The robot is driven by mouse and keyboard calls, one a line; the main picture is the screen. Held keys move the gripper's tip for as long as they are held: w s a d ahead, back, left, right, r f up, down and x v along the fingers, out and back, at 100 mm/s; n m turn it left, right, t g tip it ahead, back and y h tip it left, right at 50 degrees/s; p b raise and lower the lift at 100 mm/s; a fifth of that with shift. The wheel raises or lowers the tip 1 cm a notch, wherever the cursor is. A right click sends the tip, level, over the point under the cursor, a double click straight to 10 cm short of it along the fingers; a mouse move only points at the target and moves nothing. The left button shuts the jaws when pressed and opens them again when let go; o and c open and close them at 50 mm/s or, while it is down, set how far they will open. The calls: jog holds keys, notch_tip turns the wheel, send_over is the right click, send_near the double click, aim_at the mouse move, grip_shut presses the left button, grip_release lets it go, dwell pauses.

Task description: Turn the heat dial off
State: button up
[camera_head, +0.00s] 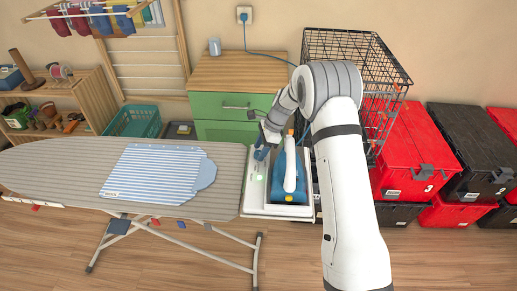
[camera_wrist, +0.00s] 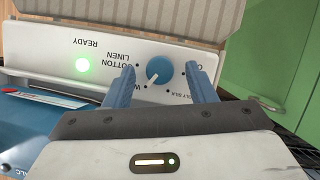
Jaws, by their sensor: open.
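The heat dial (camera_wrist: 159,71) is a round blue knob with a white pointer on a white panel (camera_wrist: 40,55). In the wrist view its pointer aims down and slightly left, toward the partly hidden W label. Labels COTTON, LINEN and READY read upside down, and a green light (camera_wrist: 82,65) glows by READY. My gripper (camera_wrist: 160,68) is open, with one blue finger on each side of the dial and a visible gap on both sides in the picture. I cannot tell its depth. In the head view my gripper (camera_head: 262,153) is over the panel's back end and hides the dial.
A blue and white iron (camera_head: 290,170) rests on the station right beside my gripper. The ironing board (camera_head: 60,165) with a striped shirt (camera_head: 155,173) lies left. A green drawer cabinet (camera_head: 222,105) stands behind, a black wire crate (camera_head: 345,45) behind right, red and black totes (camera_head: 405,150) right.

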jog(key=shift+a+f, duration=0.15)
jog(key=shift+f, duration=0.25)
jog(key=shift+c, duration=0.4)
jog(key=c, duration=0.9)
jog(key=shift+a, duration=0.15)
